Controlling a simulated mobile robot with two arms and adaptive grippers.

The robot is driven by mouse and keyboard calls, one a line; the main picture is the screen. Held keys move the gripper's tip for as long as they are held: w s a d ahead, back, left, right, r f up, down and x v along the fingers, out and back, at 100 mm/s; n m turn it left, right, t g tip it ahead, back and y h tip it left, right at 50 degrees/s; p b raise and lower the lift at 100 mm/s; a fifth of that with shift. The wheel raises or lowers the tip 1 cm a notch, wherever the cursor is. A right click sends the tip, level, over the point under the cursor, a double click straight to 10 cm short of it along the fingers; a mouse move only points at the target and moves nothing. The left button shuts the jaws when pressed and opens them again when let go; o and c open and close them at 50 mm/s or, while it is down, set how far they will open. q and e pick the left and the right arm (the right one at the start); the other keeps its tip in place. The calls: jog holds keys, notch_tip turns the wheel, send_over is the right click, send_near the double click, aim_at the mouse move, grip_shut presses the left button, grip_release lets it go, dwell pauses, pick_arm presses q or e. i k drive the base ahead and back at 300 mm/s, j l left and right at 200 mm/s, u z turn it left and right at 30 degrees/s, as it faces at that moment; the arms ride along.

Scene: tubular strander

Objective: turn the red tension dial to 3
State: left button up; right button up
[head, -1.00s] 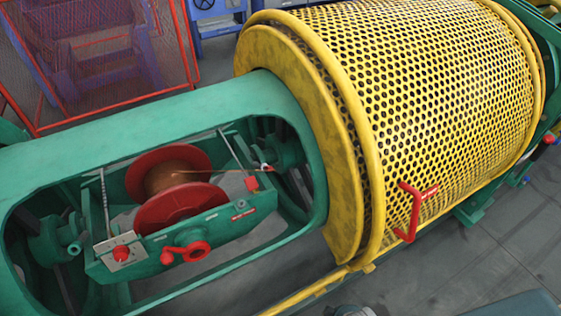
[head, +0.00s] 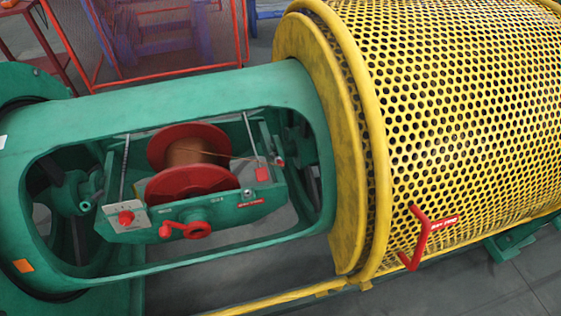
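The marks on the plate are too small to read, so I cannot tell the dial's setting. A red crank-like handle (head: 190,230) sits on the cradle's front, right of the dial. A red spool (head: 187,165) wound with copper wire lies in the cradle behind them. Neither of my grippers is in view.
The green frame (head: 190,95) surrounds the cradle, with openings at its front. A yellow perforated guard (head: 470,110) with a red handle (head: 420,238) fills the right. A red-framed mesh fence (head: 155,45) stands behind. Grey floor (head: 535,285) shows at the lower right.

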aim_at(126, 217)
jog(key=u, duration=1.35)
